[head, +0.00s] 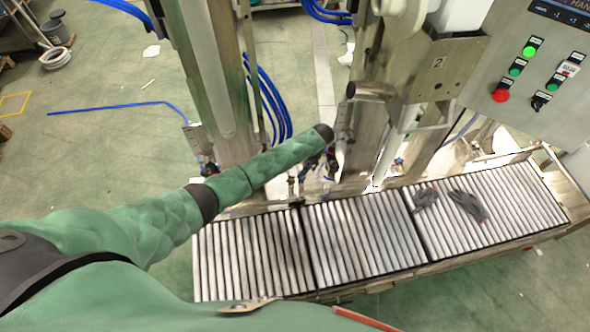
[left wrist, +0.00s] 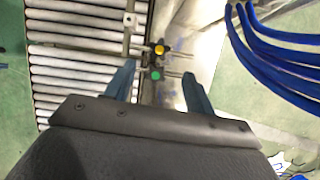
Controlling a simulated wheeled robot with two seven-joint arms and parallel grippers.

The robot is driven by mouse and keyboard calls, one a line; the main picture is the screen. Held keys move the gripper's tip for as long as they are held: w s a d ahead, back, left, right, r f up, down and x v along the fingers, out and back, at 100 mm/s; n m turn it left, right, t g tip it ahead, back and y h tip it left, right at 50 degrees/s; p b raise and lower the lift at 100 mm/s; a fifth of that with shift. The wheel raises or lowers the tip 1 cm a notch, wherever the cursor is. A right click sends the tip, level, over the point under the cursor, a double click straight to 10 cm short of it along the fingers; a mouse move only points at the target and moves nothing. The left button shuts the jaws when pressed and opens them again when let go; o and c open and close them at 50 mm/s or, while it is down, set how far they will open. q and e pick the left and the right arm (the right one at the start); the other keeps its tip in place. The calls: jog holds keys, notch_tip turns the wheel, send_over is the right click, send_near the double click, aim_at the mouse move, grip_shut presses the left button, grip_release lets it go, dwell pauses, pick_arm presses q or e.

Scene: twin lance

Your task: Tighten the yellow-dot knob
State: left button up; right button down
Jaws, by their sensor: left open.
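The yellow-dot knob (left wrist: 159,50) shows in the left wrist view, a small dark knob with a yellow top, ahead of my gripper and roughly midway between the lines of its fingers. A similar knob with a green dot (left wrist: 155,75) sits just nearer, between the fingertips in the picture. My left gripper (left wrist: 158,70) is open, with a blue finger on each side and nothing held. I cannot tell its height above the knobs. In the head view, my left arm reaches to the machine frame beside the rollers, and the knobs are not clear there. My right gripper is not in view.
A roller conveyor (head: 365,235) runs along the machine, with dark gloves (head: 468,205) on its right section. Metal posts (head: 218,70) and blue hoses (head: 270,95) stand close to my left arm. A control panel (head: 535,65) is at the upper right. Green floor is open at left.

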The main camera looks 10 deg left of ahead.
aim_at(291, 179)
pick_arm(q)
jog(key=shift+p+x, duration=1)
jog(key=shift+x, duration=2.6)
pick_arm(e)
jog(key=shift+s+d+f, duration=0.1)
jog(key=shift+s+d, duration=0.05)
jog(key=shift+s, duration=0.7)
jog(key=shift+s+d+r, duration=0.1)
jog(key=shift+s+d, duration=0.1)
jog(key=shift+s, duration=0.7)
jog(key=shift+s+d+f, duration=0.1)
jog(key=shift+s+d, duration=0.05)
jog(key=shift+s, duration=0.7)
pick_arm(q)
jog(key=shift+s, duration=0.1)
jog(key=c, duration=1)
